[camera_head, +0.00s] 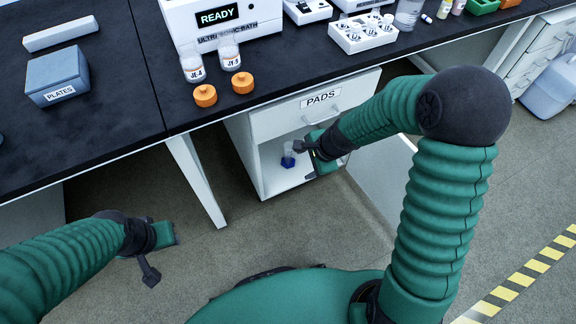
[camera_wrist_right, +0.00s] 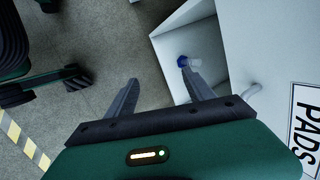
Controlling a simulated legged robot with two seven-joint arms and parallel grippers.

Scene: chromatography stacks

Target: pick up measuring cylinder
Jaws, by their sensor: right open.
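The measuring cylinder (camera_head: 288,155) is small and clear with a blue base, and stands in the open lower compartment of the white cabinet (camera_head: 262,165). It also shows in the right wrist view (camera_wrist_right: 186,62), beyond the tip of one finger, which partly covers it. My right gripper (camera_head: 306,157) is at the compartment's opening, just right of the cylinder; its fingers show spread and empty in the right wrist view (camera_wrist_right: 163,90). I cannot tell the exact gap to the cylinder. My left gripper (camera_head: 162,255) is over the floor at lower left, away from the cabinet, with its fingers apart.
A drawer labelled PADS (camera_head: 320,101) with a handle is right above the compartment. The dark bench top (camera_head: 270,78) carries bottles, orange caps (camera_head: 205,95), a white rack (camera_head: 362,33) and a READY device (camera_head: 217,16). A table leg (camera_head: 195,178) stands left of the cabinet. The floor in front is clear.

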